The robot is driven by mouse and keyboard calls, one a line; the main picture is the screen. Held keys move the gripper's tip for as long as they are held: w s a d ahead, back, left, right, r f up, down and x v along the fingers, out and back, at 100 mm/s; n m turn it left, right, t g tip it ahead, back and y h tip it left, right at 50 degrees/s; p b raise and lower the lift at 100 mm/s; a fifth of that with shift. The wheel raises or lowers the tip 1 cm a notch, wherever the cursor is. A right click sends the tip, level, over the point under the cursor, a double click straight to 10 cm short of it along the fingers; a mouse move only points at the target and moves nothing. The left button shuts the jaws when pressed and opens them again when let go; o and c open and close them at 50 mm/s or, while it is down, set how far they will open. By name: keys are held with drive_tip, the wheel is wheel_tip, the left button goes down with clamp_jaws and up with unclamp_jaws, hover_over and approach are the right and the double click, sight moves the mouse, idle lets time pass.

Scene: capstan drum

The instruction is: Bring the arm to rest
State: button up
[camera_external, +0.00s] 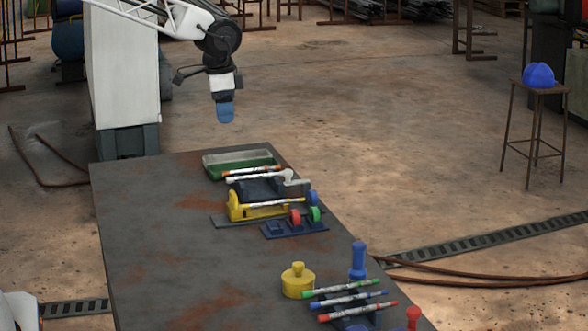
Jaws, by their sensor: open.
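My gripper (225,112) hangs from my arm at the top left of the view, pointing down. Its blue fingertip end is above the far end of the dark table (150,235), apart from everything. No object shows between the fingers, and it is open. The capstan device (262,206), with a yellow frame and a dark blue body, stands on the table below and to the right of my gripper. A light crank-like handle (296,182) shows at its right side.
Beyond the device is a green tray (240,160). A small blue stand (294,228) holds coloured discs. A yellow knobbed weight (298,281), a blue dumbbell-shaped piece (358,262), a red piece (413,315) and a rack of markers (350,299) stand nearer. The table's left side is clear.

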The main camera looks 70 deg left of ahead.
drive_tip(key=s+d+r, duration=0.2)
drive_tip(key=s+d, duration=0.2)
drive_tip(key=s, duration=0.6)
drive_tip(key=s+d+r, duration=0.1)
drive_tip(key=s+d, duration=0.4)
drive_tip(key=s, duration=0.5)
drive_tip(key=s+d+f+n, duration=0.1)
drive_tip(key=s+d+f, duration=0.1)
drive_tip(key=s, duration=0.7)
drive_tip(key=s+d+f+t, duration=0.1)
drive_tip(key=s+d+f, duration=0.1)
drive_tip(key=s, duration=0.8)
drive_tip(key=shift+f+n+t, duration=0.3)
drive_tip(key=shift+n, duration=0.1)
